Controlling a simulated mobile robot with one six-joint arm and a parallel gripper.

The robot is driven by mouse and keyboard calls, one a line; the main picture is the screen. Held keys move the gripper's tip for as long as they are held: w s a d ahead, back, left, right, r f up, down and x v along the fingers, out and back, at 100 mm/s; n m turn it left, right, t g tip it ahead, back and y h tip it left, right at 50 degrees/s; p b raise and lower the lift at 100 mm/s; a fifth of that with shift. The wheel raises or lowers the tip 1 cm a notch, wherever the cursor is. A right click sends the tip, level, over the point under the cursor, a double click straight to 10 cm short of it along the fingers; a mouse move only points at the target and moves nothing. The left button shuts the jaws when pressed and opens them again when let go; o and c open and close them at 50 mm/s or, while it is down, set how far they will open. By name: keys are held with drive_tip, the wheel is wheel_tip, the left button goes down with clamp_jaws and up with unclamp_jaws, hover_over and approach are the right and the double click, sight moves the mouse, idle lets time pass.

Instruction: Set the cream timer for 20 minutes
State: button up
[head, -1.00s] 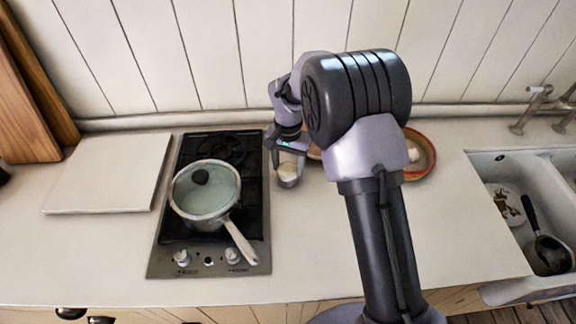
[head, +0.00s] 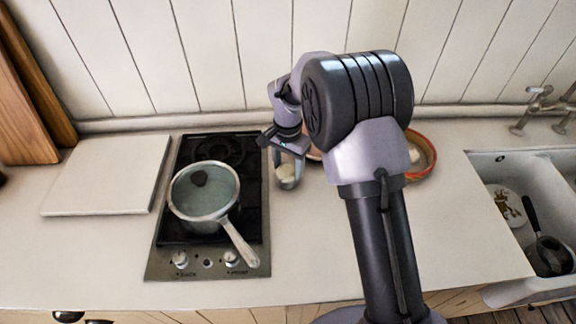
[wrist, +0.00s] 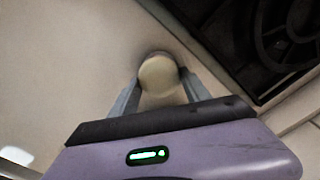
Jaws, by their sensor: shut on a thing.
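The cream timer (head: 287,183) stands on the counter just right of the hob. It is small and round; its pale top (wrist: 159,72) shows between my fingers in the wrist view. My gripper (head: 288,168) points down over it and is shut on it, with one finger on each side in the wrist view (wrist: 160,86). The fingers and their shadow hide part of the timer. I cannot read any marks or dial setting on it.
The black hob (head: 208,259) holds a lidded pot (head: 203,190) with its handle toward the front. A white board (head: 103,177) lies at left. A red-rimmed dish (head: 427,152) is partly behind my arm. The sink (head: 489,162) is at right. The front counter is clear.

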sight(288, 168)
drive_tip(key=o, duration=1.1)
wheel_tip(288, 168, up, 17)
drive_tip(key=p, duration=0.5)
drive_tip(key=shift+r, duration=0.2)
